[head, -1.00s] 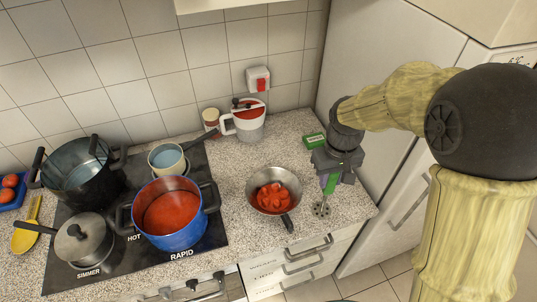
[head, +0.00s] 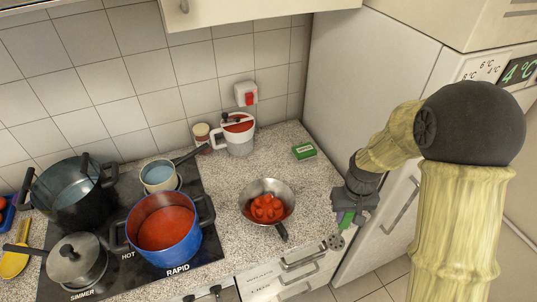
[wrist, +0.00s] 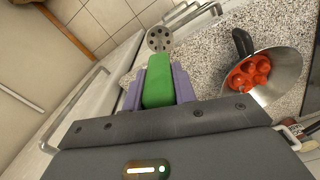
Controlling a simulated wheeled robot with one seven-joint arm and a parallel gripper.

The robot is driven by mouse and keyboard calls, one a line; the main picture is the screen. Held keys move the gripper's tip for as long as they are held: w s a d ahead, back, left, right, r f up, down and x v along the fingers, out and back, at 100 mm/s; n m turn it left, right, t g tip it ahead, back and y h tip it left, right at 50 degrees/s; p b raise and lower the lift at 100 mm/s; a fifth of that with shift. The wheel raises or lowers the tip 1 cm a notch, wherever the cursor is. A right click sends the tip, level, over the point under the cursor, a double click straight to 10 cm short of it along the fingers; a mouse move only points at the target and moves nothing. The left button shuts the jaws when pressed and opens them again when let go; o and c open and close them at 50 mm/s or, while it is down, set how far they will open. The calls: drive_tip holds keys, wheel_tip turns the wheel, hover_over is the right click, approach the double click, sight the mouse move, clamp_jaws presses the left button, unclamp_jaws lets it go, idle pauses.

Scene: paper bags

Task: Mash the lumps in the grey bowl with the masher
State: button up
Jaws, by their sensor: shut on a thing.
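The grey bowl (head: 250,191) is a steel bowl with a dark handle, standing on the counter right of the hob. Red lumps (head: 267,208) lie in it. The bowl also shows at the right of the wrist view (wrist: 285,75). My gripper (head: 352,214) is shut on the masher's green handle (wrist: 158,82). The masher's round perforated head (head: 335,242) points down and left, at the counter's front right edge, apart from the bowl. The head also shows beyond the handle in the wrist view (wrist: 159,39).
A blue pot of red sauce (head: 164,225), a black pot (head: 70,190) and a lidded pan (head: 77,260) stand on the hob. A white jug (head: 238,140) and a green box (head: 304,151) stand behind the bowl. The fridge (head: 375,90) is at right.

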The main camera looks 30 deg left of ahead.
drive_tip(key=w+d+f+m, duration=0.2)
drive_tip(key=d+f+m, duration=0.1)
drive_tip(key=d+f, duration=0.5)
drive_tip(key=w+d+f+m, duration=0.3)
drive_tip(key=d+f, duration=0.5)
drive_tip(key=d, duration=0.1)
drive_tip(key=shift+f+b, duration=0.35)
drive_tip(key=shift+f, duration=0.05)
drive_tip(key=shift+s+d+r, duration=0.1)
drive_tip(key=shift+s+d, duration=0.05)
